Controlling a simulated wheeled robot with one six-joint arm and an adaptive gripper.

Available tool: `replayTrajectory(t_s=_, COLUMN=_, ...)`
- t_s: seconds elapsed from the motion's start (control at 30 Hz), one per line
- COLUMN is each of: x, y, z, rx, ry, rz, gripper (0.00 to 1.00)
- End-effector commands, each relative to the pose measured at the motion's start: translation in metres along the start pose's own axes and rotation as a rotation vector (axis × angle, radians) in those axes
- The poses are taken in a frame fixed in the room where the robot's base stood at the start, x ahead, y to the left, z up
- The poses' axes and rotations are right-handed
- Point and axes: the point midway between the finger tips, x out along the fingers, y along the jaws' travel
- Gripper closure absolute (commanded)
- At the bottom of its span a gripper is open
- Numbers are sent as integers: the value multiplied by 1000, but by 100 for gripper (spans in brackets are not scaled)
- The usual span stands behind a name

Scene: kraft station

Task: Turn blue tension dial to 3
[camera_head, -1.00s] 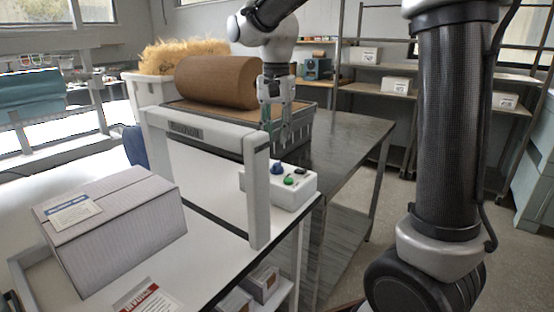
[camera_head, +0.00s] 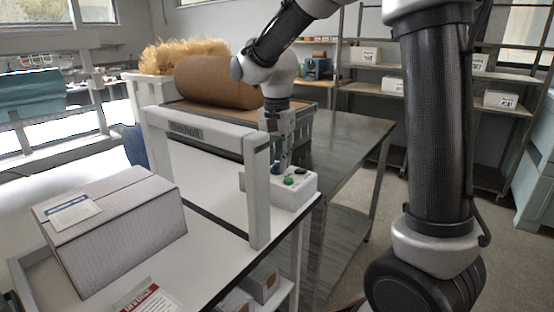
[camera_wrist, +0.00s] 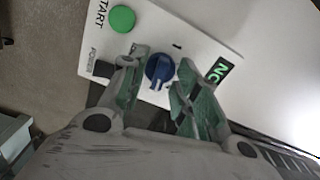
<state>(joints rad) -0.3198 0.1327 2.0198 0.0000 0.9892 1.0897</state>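The blue tension dial (camera_wrist: 159,69) sits on a white control box (camera_head: 293,192) at the near right corner of the white strapping table. In the wrist view the dial lies between the two fingertips of my gripper (camera_wrist: 158,75), with a gap to each finger. My gripper (camera_head: 281,160) points down over the box in the head view and is open. A light pointer mark shows on the dial's lower edge, and a short dark tick is on the box beside it. No dial numbers can be read. In the head view the dial is mostly hidden by the fingers.
A green start button (camera_wrist: 122,18) and a black switch (camera_wrist: 103,68) are on the same box. The machine's grey arch (camera_head: 256,190) stands just left of it. A closed carton (camera_head: 110,225) sits on the table. A metal table (camera_head: 350,140) with a brown paper roll (camera_head: 215,82) is behind.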

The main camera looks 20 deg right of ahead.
Motion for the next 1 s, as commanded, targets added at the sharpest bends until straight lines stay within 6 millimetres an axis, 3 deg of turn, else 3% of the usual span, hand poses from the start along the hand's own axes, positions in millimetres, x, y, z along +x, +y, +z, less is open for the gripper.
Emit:
replayTrajectory(t_s=0.03, x=0, y=0, z=0, rx=0, ry=0, rz=0, gripper=81)
replayTrajectory(t_s=0.13, x=0, y=0, z=0, rx=0, ry=0, rz=0, gripper=99)
replayTrajectory(t_s=0.17, x=0, y=0, z=0, rx=0, ry=0, rz=0, gripper=100)
replayTrajectory(t_s=0.63, x=0, y=0, z=0, rx=-62, ry=0, rz=-1, gripper=100)
replayTrajectory(t_s=1.0, x=-1, y=0, z=0, rx=-344, ry=1, rz=-1, gripper=100)
